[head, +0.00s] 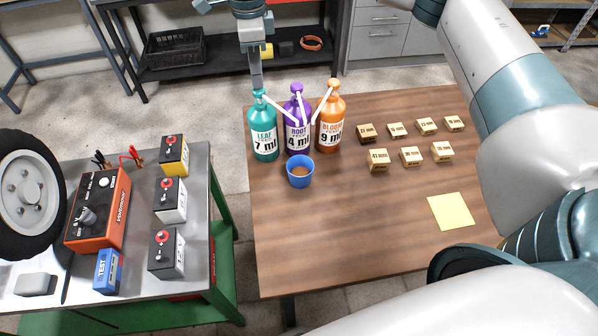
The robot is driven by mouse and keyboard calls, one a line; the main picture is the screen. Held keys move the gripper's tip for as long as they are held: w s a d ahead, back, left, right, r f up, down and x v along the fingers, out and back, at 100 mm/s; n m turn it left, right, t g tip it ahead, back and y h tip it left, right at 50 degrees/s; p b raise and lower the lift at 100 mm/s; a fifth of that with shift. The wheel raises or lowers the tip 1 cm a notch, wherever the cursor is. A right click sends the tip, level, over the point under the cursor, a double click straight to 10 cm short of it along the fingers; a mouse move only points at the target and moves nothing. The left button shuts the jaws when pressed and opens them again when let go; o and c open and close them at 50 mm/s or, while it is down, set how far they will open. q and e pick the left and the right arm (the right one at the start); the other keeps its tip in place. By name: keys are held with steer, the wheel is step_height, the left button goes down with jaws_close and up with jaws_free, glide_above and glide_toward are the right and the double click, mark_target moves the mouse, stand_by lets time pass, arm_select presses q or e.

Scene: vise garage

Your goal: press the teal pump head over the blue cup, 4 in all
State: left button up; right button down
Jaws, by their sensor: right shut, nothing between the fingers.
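The teal pump bottle (264,135), labelled LEAF 7 ml, stands upright at the back left of the wooden table. Its teal pump head (259,93) has a pale spout slanting right towards the blue cup (300,176). The cup stands in front of the bottles and holds some brown liquid. My right gripper (256,86) points down, shut and empty, with its tips right at the teal pump head. I cannot tell whether they touch it or whether the head is pushed down. My left gripper is not in view.
A purple ROOT bottle (297,130) and an orange BLOOM bottle (330,125) stand close to the right of the teal one. Several small boxes (411,155) and a yellow sheet (451,211) lie further right. A metal bench (203,215) with batteries stands left, across a gap.

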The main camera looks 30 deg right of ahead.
steer(key=shift+r, duration=0.15)
stand_by(0.3)
steer(key=shift+r+p, duration=0.85)
steer(key=shift+r, duration=2.05)
